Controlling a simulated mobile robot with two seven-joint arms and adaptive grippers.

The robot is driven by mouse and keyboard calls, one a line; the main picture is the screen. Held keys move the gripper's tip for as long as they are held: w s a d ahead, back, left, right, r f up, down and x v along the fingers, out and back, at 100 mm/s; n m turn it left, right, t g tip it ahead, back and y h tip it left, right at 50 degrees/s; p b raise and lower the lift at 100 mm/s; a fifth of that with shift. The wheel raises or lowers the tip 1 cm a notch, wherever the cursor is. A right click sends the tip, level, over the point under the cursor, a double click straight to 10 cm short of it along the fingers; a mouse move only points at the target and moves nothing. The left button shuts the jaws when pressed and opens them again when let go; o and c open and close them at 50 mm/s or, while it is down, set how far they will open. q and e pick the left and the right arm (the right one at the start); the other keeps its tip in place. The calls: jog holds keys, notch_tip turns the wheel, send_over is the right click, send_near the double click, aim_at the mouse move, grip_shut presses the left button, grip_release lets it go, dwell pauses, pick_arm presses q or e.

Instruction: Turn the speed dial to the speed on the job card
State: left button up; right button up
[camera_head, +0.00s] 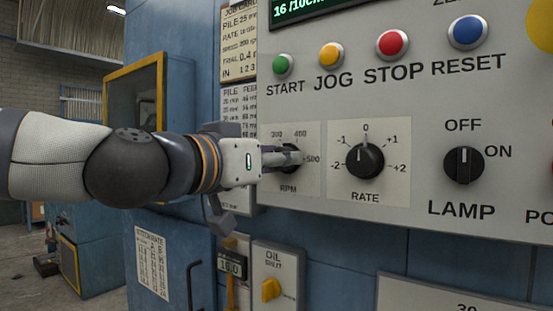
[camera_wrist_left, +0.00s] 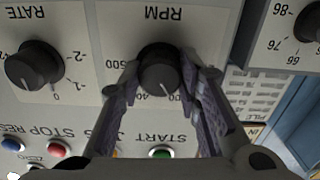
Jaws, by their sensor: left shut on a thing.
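The black RPM dial (camera_head: 291,156) sits on a pale plate on the grey control panel, with marks including 400 and 500 around it. My left gripper (camera_head: 280,157) reaches it from the left and is shut on it, partly covering it and its scale. In the left wrist view the dial (camera_wrist_left: 159,69) is between the two fingers, upside down, with RPM above it. My right gripper is not in view.
The RATE dial (camera_head: 365,160) is just right of the RPM dial, with the LAMP switch (camera_head: 464,165) further right. START (camera_head: 282,65), JOG (camera_head: 330,55), STOP (camera_head: 392,43) and RESET (camera_head: 468,32) buttons line up above. An orange oil knob (camera_head: 271,290) is below.

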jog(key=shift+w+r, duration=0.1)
pick_arm(q)
jog(key=shift+n+p, duration=1.65)
jog(key=shift+n, duration=4.25)
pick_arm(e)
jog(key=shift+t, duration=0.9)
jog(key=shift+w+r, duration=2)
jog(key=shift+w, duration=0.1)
pick_arm(q)
jog(key=o, duration=1.1)
jog(key=shift+o, duration=0.2)
